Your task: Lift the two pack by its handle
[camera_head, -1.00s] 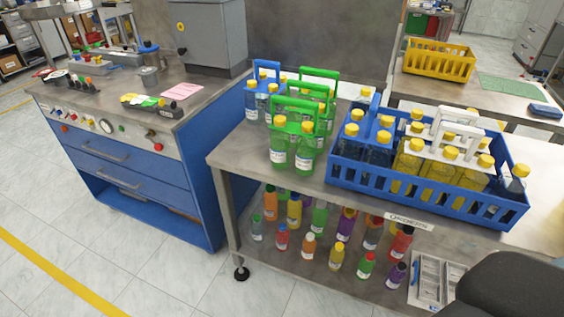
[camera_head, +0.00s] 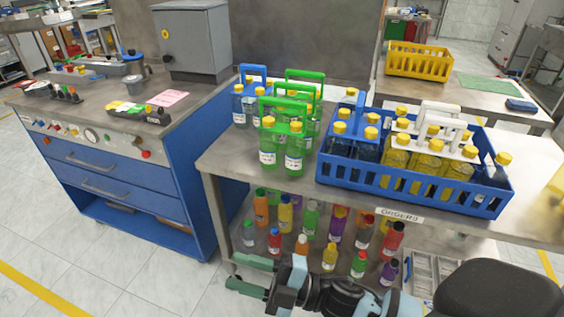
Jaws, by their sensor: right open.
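A green-handled pack (camera_head: 281,146) of two green bottles with yellow caps stands upright near the front left of the order table. Another green-handled pack (camera_head: 305,75) stands close behind it, partly hidden. A blue-handled pack (camera_head: 253,71) stands behind to the left. My right gripper (camera_head: 252,275) is at the bottom of the view, pointing left, with its green fingers apart and nothing between them. It is in front of and below the table edge, clear of the packs. My left gripper is not in view.
A blue crate (camera_head: 412,192) on the table holds several blue and yellow bottles and white handles. Loose coloured bottles (camera_head: 311,219) stand on the lower shelf. A blue drawer cabinet (camera_head: 110,175) is at left. A yellow crate (camera_head: 418,62) stands on the back table.

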